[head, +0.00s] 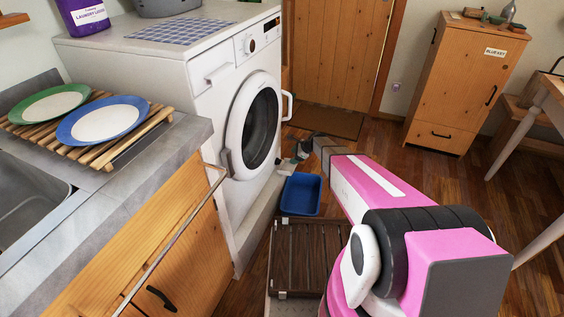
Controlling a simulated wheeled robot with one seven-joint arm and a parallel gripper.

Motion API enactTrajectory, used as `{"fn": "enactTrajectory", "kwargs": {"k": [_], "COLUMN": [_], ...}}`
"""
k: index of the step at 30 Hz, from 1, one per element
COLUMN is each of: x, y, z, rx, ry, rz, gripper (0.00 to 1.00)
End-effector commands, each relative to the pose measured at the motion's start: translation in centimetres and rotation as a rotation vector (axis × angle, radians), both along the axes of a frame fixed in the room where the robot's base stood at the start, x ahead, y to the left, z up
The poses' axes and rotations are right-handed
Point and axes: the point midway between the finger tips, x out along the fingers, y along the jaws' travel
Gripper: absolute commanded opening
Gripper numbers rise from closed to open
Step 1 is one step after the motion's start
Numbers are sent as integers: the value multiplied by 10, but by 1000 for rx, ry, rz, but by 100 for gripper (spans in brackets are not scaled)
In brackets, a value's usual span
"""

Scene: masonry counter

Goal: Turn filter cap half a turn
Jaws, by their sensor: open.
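The white washing machine (215,110) stands at the left, its round door (258,125) facing right. I cannot make out the filter cap; the low front of the machine is seen at a steep slant and is partly behind my gripper. My pink and white arm reaches forward from the lower right. My gripper (297,150) is at its far end, low beside the machine's front, past the door. It is small and dark in this view, open, with nothing seen in it. I cannot tell whether it touches anything.
A blue tray (301,195) is on the floor beside the machine, under my arm. A dark slatted rack (298,255) lies nearer. Plates rest on a wooden rack (90,152) on the left counter. A wooden cabinet (462,85) stands back right. Wooden floor (440,185) is open at right.

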Motion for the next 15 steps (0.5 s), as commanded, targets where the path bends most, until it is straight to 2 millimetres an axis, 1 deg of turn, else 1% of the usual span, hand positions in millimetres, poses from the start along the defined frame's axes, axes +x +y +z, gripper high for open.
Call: {"fn": "enactTrajectory", "kwargs": {"k": [1, 3, 6, 11, 15], "x": [5, 9, 12, 13, 15], "y": [-2, -4, -6, -6, 0], "z": [1, 3, 6, 7, 1], "rx": [46, 103, 157, 188, 188], "ry": [59, 137, 212, 258, 258], "rz": [-65, -146, -222, -265, -265], "gripper": [68, 68, 68, 68, 68]}}
